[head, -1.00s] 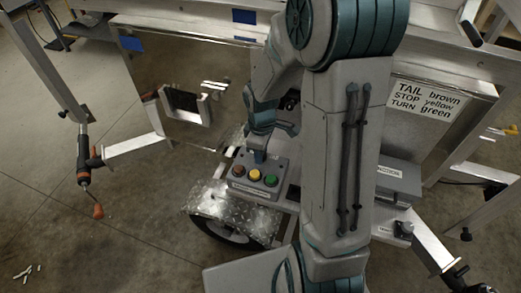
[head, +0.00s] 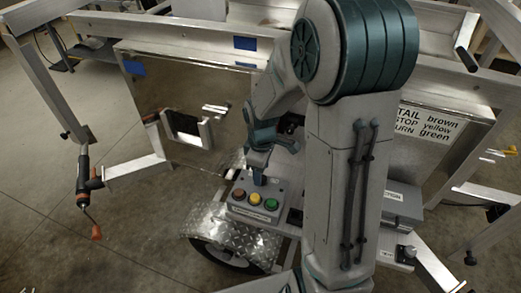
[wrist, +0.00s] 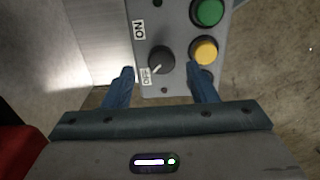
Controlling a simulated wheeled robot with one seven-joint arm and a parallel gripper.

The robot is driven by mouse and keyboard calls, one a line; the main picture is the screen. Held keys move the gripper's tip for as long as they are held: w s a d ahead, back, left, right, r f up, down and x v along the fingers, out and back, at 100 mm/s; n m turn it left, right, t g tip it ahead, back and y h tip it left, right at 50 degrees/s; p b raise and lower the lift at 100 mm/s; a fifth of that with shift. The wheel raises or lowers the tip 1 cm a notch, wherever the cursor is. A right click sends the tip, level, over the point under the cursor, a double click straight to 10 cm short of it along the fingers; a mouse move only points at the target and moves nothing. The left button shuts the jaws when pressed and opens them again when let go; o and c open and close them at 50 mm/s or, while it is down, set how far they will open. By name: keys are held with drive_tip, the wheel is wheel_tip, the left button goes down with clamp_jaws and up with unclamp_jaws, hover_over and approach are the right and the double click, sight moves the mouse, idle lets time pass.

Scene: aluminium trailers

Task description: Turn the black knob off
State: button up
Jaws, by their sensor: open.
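The black knob (wrist: 160,60) sits on a grey control box with an ON label above left and an OFF label below left. Its pale pointer mark lies at its lower left, close to the OFF label. My gripper (wrist: 160,69) is open, one finger on each side of the knob's near side, with gaps on both sides. Whether the fingertips reach the knob's depth I cannot tell. In the head view my gripper (head: 259,177) is at the back of the control box (head: 233,207) and hides the knob.
Green (wrist: 208,12) and yellow (wrist: 204,50) buttons sit close to the right finger. A red button (head: 239,194) shows in the head view. The box stands above a diamond-plate fender (head: 213,222); a trailer wall panel (head: 150,95) rises behind.

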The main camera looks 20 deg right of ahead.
wheel_tip(320, 180, up, 12)
drive_tip(key=shift+f+p, duration=0.25)
drive_tip(key=shift+p, duration=0.2)
drive_tip(key=s+r+m+t+p, duration=0.1)
drive_tip(key=s+r+m, duration=0.2)
drive_tip(key=s+m, duration=0.2)
drive_tip(key=s+r+m+t+p, duration=0.1)
drive_tip(key=s+r+m, duration=0.3)
drive_tip(key=s, duration=0.5)
drive_tip(key=shift+a+r+m+t+p, duration=0.2)
drive_tip(key=shift+m+t+p, duration=0.25)
drive_tip(key=shift+m, duration=0.65)
